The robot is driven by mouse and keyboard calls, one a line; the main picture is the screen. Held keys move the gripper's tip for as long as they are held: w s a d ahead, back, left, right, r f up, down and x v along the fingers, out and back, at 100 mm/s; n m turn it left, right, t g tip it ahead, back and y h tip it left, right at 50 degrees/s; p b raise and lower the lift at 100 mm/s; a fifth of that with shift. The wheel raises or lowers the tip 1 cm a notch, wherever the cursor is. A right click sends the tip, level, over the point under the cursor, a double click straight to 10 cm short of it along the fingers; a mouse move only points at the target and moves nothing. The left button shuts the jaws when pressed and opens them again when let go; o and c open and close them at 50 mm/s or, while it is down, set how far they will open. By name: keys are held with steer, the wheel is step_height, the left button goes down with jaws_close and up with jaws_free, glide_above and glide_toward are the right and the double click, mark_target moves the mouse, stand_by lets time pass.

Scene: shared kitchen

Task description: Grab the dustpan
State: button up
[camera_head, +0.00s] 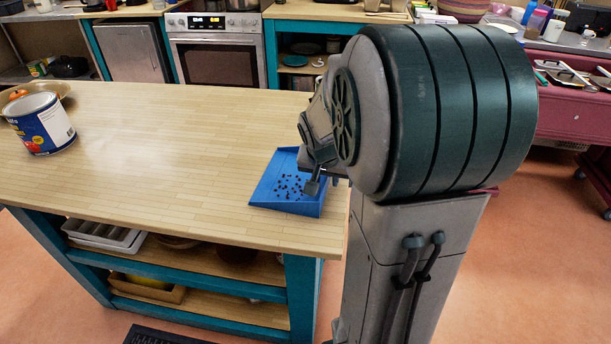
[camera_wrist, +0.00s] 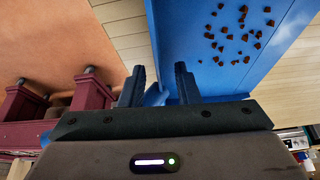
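The blue dustpan (camera_head: 262,195) lies on the wooden counter near its right front corner, with several small brown crumbs in it. In the wrist view the dustpan (camera_wrist: 185,50) fills the upper right, and a narrow blue part of it shows between my fingers. My gripper (camera_head: 318,188) is at the dustpan's right side, partly hidden by my arm in the head view. In the wrist view my gripper (camera_wrist: 160,84) has its two fingers apart, one on each side of that blue part. I cannot tell whether either finger touches it.
A blue and white can (camera_head: 40,124) and a bowl stand at the counter's left end. The middle of the wooden counter (camera_head: 170,150) is clear. A maroon cart (camera_head: 575,110) stands at the right, beyond open floor. An oven (camera_head: 212,60) is behind.

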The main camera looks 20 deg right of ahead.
steer(key=shift+w+d+f, duration=0.15)
steer(key=shift+f, duration=0.45)
jaws_close()
steer(key=shift+r, duration=0.1)
